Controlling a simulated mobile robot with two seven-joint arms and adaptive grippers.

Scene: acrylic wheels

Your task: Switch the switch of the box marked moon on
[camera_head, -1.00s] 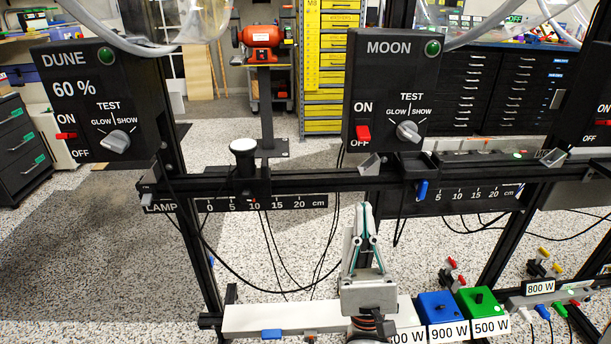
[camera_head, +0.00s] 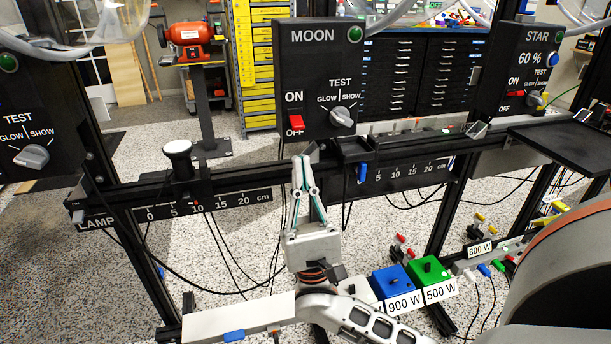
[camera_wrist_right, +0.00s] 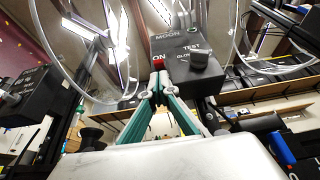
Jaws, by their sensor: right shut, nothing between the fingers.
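The box marked MOON (camera_head: 313,62) is a black upright box in the middle of the head view. It has a green light at top right, a grey TEST knob (camera_head: 342,117) and a red switch (camera_head: 296,123) between the ON and OFF labels. My right gripper (camera_head: 302,160) points upward, its fingertips just below the red switch and apart from it in the head view. Its fingers are shut with nothing between them. In the right wrist view the red switch (camera_wrist_right: 158,64) shows just beyond the fingertips (camera_wrist_right: 160,88). My left gripper is not in view.
A black rail with a cm scale (camera_head: 200,207) runs below the box. The DUNE box (camera_head: 30,120) is at left, the STAR box (camera_head: 533,75) at right. A white-topped post (camera_head: 178,152) stands on the rail. Blue (camera_head: 396,287) and green (camera_head: 428,270) blocks sit low at right.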

